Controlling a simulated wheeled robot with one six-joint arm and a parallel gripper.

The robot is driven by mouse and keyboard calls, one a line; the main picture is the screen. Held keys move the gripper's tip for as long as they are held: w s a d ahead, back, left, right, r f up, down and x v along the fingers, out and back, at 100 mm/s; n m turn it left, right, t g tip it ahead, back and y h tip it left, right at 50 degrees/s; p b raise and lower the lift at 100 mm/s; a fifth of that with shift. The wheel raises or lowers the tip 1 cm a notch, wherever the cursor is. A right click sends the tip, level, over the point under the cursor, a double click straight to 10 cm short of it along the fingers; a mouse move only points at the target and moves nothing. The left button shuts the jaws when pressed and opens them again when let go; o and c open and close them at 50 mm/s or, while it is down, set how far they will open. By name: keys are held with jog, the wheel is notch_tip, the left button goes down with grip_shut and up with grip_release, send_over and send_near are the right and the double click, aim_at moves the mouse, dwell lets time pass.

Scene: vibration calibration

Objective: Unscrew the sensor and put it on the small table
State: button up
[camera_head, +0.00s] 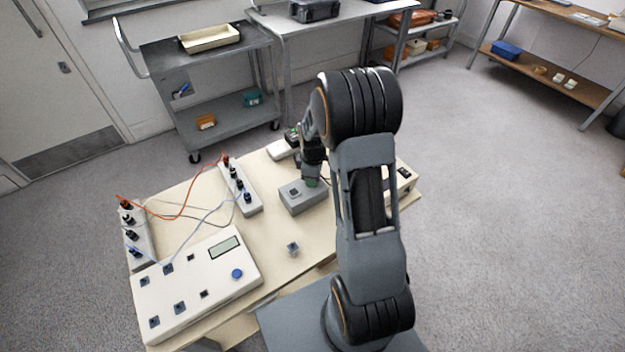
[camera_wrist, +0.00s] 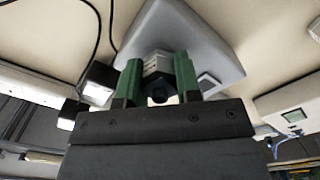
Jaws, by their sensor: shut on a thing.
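A grey block (camera_head: 305,200) sits on the cream table (camera_head: 272,222); it also shows in the wrist view (camera_wrist: 195,35). My gripper (camera_head: 312,181) points down at the back right part of the block. In the wrist view, its green fingers (camera_wrist: 157,78) are closed on a small hexagonal metal sensor (camera_wrist: 156,66). The sensor is at the block's face; whether it still touches the block cannot be told. In the head view my gripper hides the sensor.
A grey cart (camera_head: 212,85) with a tray stands behind.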

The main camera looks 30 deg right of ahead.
jog(key=o, duration=1.1)
jog(key=shift+c, duration=0.3)
jog(key=shift+m, duration=2)
jog(key=shift+m, duration=2)
jog(key=m, duration=0.4)
